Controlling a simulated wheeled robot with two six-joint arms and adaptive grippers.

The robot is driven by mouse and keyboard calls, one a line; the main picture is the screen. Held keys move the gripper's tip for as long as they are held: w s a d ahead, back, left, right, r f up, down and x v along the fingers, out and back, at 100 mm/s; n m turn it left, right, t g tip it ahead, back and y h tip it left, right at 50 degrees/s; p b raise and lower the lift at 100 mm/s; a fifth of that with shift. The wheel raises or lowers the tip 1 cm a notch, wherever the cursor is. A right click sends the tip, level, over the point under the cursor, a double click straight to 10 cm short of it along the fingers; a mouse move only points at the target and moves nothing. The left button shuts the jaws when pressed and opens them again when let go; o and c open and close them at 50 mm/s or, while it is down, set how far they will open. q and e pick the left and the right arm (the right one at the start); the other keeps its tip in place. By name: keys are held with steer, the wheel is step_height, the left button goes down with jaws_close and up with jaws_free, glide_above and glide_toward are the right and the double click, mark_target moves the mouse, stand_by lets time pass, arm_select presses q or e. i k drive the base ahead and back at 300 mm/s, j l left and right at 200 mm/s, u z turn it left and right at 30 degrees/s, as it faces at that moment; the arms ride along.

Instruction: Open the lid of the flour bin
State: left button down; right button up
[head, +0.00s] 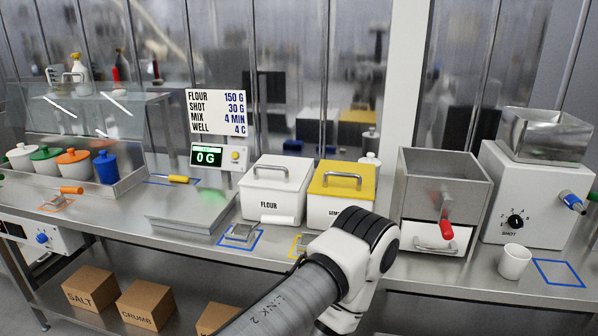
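The flour bin (267,203) is a white box labelled FLOUR in the middle of the steel counter. Its white lid (262,185) has a metal bar handle (281,170) and lies shut on top. The semolina bin with a yellow lid, its label partly hidden, stands just to its right. One of my arms reaches up from the bottom in front of the bins, its elbow covering the lower right of the yellow-lidded bin. Neither gripper shows in the head view.
A scale with a green 0 G display (207,156) stands left of the flour bin. A steel hopper with a red handle (446,229), a white machine (531,200) and a white cup (514,261) are at the right. A recipe sign (217,112) stands behind.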

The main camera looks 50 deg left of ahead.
mark_target(279, 164)
steer(key=u, duration=1.6)
steer(key=i+l, duration=0.15)
steer(key=i, duration=0.1)
